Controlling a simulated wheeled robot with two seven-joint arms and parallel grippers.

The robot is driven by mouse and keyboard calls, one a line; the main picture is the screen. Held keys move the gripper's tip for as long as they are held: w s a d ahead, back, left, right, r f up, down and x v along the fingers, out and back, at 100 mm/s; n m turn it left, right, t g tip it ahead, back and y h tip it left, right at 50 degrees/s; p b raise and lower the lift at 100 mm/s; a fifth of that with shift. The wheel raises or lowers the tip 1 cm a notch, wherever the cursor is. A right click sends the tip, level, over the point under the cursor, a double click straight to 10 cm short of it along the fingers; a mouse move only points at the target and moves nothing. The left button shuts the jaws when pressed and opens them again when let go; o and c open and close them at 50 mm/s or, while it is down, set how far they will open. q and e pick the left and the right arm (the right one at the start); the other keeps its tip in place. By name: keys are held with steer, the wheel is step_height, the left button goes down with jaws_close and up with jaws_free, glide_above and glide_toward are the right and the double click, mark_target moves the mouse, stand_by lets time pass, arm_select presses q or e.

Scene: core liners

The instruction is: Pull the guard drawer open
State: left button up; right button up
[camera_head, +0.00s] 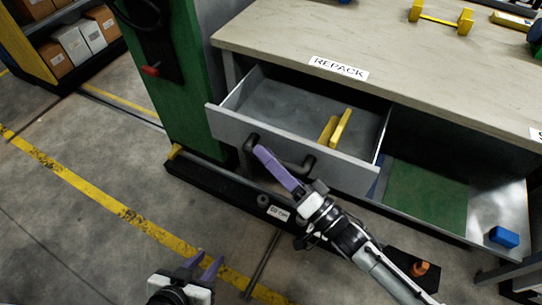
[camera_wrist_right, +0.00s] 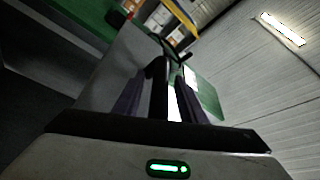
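The guard drawer (camera_head: 330,162) under the REPACK bench is pulled well out in the head view, with its grey floor showing. A yellow guard piece (camera_head: 340,127) lies inside it. My right gripper (camera_head: 263,154) is at the black drawer handle (camera_head: 307,165) on the drawer front. Its purple fingers cross the bar near its left part. In the right wrist view, the dark handle (camera_wrist_right: 159,88) is between the two close fingers (camera_wrist_right: 160,98). My left gripper (camera_head: 212,268) is open and empty at the bottom, over the floor and away from the drawer.
The bench top (camera_head: 290,38) bears a yellow piece (camera_head: 440,17). A green post (camera_head: 165,90) stands left of the drawer. A black floor rail (camera_head: 215,187) runs below it. A lower shelf with a green panel (camera_head: 425,197) and blue block (camera_head: 504,237) is at right. Floor at left is clear.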

steer(key=v, duration=1)
steer(key=shift+s+d, duration=0.1)
steer(key=shift+d, duration=0.05)
stand_by(0.4)
steer(key=s+d+f+n+g+h, duration=0.2)
steer(key=s+d+f+g+h, duration=0.1)
steer(key=f, duration=0.4)
steer(key=s+d+f+n+g+h, duration=0.3)
steer(key=s+d+f+h, duration=0.3)
steer(key=s+f+h, duration=0.1)
steer(key=shift+s+f+h+p, duration=0.2)
steer(key=shift+f+h+p, duration=0.2)
steer(key=shift+f+h, duration=0.35)
